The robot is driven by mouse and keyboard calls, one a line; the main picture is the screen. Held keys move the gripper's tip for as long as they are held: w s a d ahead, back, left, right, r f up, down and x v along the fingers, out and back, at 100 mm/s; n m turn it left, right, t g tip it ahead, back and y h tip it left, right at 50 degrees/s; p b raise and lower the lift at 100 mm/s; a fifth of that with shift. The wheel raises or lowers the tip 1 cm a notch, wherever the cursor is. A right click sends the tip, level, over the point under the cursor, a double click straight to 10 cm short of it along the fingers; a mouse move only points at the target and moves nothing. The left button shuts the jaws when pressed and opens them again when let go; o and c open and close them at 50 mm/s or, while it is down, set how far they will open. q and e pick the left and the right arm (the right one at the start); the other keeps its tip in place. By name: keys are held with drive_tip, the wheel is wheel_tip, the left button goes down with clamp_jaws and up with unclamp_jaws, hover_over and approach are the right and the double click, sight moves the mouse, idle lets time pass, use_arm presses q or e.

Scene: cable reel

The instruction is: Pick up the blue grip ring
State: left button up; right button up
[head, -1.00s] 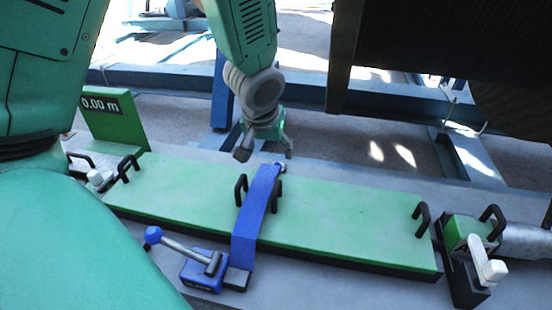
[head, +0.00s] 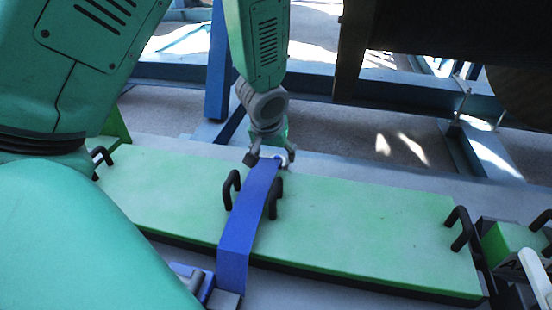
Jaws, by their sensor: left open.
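A blue strap (head: 246,228) lies across the green board between two black hoop handles. Its far end is by the board's back edge, with a small blue and pale fitting (head: 280,157) there; I cannot make out a clear ring shape. My left gripper (head: 268,157) points down at this far end, its dark fingertips open on either side of it. Whether the fingers touch it I cannot tell. My right gripper is not in view.
The green board (head: 370,225) has another black handle (head: 459,228) near its right end. A blue ratchet base (head: 195,283) is partly hidden by my arm. A dark reel-like bulk (head: 450,60) hangs over the back right, and a blue post (head: 217,65) stands behind the board.

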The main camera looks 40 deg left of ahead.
sight(274, 161)
use_arm(q)
drive_tip(key=shift+w+a+f, duration=0.2)
drive_tip(key=shift+a+f, duration=0.4)
drive_tip(key=shift+f, duration=0.2)
drive_tip(key=x, duration=0.1)
drive_tip(key=b+x, duration=0.1)
drive_tip(key=x, duration=0.2)
drive_tip(key=shift+s+d+f, duration=0.1)
drive_tip(key=shift+d+f, duration=0.05)
drive_tip(key=shift+d, duration=0.25)
drive_tip(key=shift+f, duration=0.2)
drive_tip(key=shift+a, duration=0.2)
drive_tip(key=shift+a+f, duration=0.1)
drive_tip(key=shift+a, duration=0.1)
drive_tip(key=c, duration=1.4)
drive_tip(key=shift+d, duration=0.3)
drive_tip(key=shift+c, duration=0.3)
